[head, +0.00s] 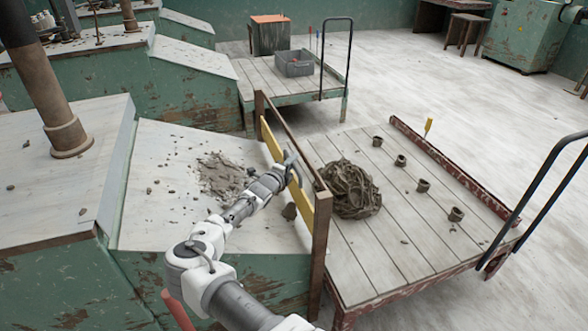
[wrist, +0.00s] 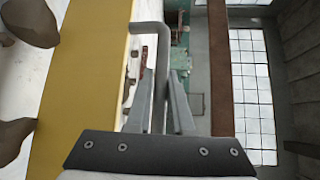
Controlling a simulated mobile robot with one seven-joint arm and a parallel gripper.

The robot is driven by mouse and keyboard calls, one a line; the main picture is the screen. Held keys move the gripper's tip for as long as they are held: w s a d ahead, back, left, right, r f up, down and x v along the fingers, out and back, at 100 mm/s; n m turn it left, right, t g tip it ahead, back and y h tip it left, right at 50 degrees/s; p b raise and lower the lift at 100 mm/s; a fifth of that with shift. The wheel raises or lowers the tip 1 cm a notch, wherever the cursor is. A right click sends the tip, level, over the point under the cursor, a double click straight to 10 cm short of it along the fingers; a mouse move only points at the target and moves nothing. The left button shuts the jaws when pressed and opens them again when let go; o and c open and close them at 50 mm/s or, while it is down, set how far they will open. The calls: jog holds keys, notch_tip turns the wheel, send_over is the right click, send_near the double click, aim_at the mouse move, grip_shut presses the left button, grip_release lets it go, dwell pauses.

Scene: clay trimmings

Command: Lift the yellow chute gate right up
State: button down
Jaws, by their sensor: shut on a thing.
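The yellow chute gate (head: 271,141) is a long board in a brown wooden frame (head: 320,235) at the low end of the pale sloping chute (head: 170,215). In the wrist view the yellow board (wrist: 75,80) runs along the left. Its grey bent handle (wrist: 150,30) passes between my fingers. My gripper (head: 291,163) is shut on this handle; the fingers also show in the wrist view (wrist: 161,85). My gripper hides the middle of the board. I cannot tell how far the board's lower edge stands above the chute.
Clay crumbs (head: 222,178) lie on the chute, and a dark lump (head: 289,212) lies near the gate. Beyond it a plank cart (head: 350,265) bears a clay heap (head: 350,190) and several small pots (head: 456,214). Another cart with a grey bin (head: 294,63) stands behind.

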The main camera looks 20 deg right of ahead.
jog(key=shift+r, duration=0.7)
jog(key=c, duration=0.8)
grip_release()
jog(key=p+v, duration=0.5)
jog(key=v, duration=1.2)
jog(key=shift+s+a+f, duration=0.1)
jog(key=shift+s+f, duration=0.05)
jog(key=shift+s, duration=0.05)
